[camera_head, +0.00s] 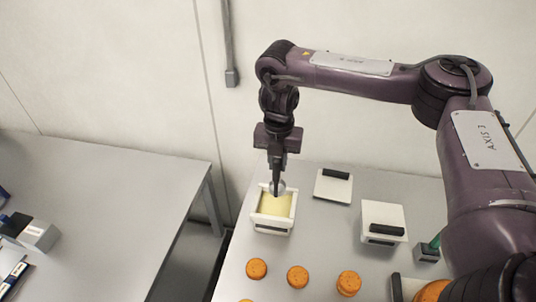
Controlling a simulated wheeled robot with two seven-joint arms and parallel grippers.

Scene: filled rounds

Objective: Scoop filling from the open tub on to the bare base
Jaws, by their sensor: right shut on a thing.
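The open tub (272,230) is white, with pale yellow filling (274,205) inside, and stands near the table's far left corner. My right gripper (277,168) is above it, pointing down, shut on a scoop. The scoop (278,187) has a grey, rounded head at the tub's far side; I cannot tell if it touches the filling or carries any. Orange-brown rounds lie in front: a left one (257,268), a middle one (298,275) and a thicker-looking right one (348,283). I cannot tell which is the bare base. My left gripper is out of view.
A white lid (333,186) with a black handle lies behind. A closed white tub (383,218) stands right of it. A grey holder (427,252) with a green item is beside my arm. Another round (430,292) is partly hidden by my arm. A second table (110,190) stands left across a gap.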

